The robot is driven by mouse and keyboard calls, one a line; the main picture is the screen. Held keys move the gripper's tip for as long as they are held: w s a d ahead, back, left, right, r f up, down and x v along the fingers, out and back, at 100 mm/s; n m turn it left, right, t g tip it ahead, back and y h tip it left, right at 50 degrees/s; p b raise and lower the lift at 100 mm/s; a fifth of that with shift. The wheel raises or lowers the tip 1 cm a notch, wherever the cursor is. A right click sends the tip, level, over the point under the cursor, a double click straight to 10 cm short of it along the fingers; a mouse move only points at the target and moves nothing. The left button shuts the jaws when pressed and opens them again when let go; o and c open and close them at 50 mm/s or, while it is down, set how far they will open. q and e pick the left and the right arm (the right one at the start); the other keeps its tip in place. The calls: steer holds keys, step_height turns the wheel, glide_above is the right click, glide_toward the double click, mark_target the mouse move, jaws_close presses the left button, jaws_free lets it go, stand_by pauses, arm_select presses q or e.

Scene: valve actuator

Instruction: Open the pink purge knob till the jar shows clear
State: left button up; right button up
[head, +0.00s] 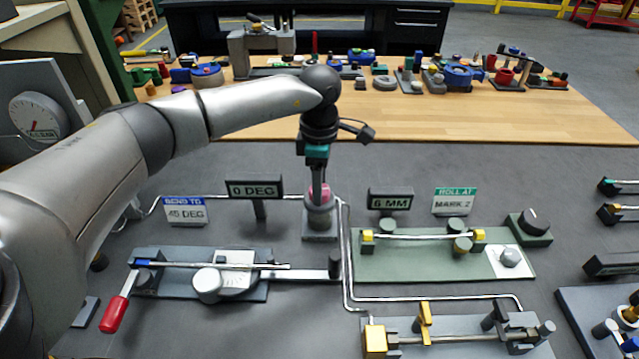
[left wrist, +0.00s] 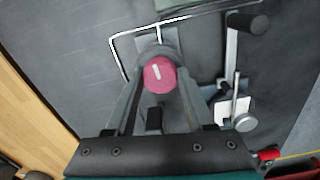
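The pink purge knob (left wrist: 159,73) shows in the left wrist view as a round pink cap with a white mark, on a grey collar. In the head view the knob (head: 318,191) sits on a grey stand, partly hidden by my fingers. My left gripper (head: 318,184) points straight down over it. In the left wrist view the two fingers of my left gripper (left wrist: 159,82) lie on either side of the knob; I cannot tell whether they press on it. I cannot make out the jar. My right gripper is not in view.
Thin pipes (head: 345,250) run around the knob stand. A lever fixture with a red handle (head: 117,312) lies at the front left. A green plate (head: 400,258) with a rod lies to the right. A dial gauge (head: 38,120) stands at far left. A wooden bench (head: 480,115) holds many parts behind.

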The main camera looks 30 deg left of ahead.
arm_select(q)
steer(key=o, duration=0.4)
steer(key=shift+o, duration=0.2)
step_height(320, 180, up, 15)
steer(key=shift+r, duration=0.15)
stand_by(0.6)
